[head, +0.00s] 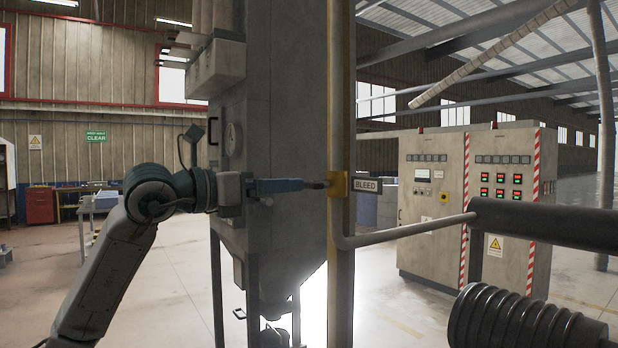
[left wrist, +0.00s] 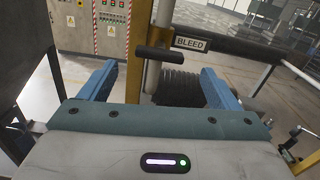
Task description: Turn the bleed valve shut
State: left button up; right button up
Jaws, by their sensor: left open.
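The bleed valve has a yellow body (head: 338,184) on the yellow upright pipe, with a short dark handle (head: 317,185) sticking out to the left. A BLEED sign (head: 367,185) sits just right of it. My left gripper (head: 304,184) points right at the handle, with its blue fingers level and their tips close to it. In the left wrist view the gripper (left wrist: 158,72) is open, its two blue fingers wide apart. The dark handle (left wrist: 168,61) lies crosswise between and beyond the fingertips, with a visible gap on each side. I cannot tell whether anything touches. My right gripper is out of view.
A large grey hopper (head: 280,130) stands behind my left gripper. A dark cylinder (head: 540,222) and a ribbed black part (head: 520,322) are at the right. Control cabinets (head: 430,240) stand farther back.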

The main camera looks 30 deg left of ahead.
aim_at(309, 182)
pick_arm(q)
jog(key=shift+r+p+x, duration=0.2)
jog(key=shift+p+x, duration=0.45)
jog(key=shift+x, duration=0.55)
jog(key=p+x, duration=0.2)
jog(key=x, duration=0.2)
jog(key=shift+f, duration=0.1)
jog(key=shift+w+d+f, duration=0.15)
jog(key=shift+w+d, duration=0.1)
jog(key=shift+w, duration=0.3)
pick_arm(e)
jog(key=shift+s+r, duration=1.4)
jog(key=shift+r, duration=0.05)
pick_arm(q)
jog(key=c, duration=1)
jog(key=shift+o, duration=0.2)
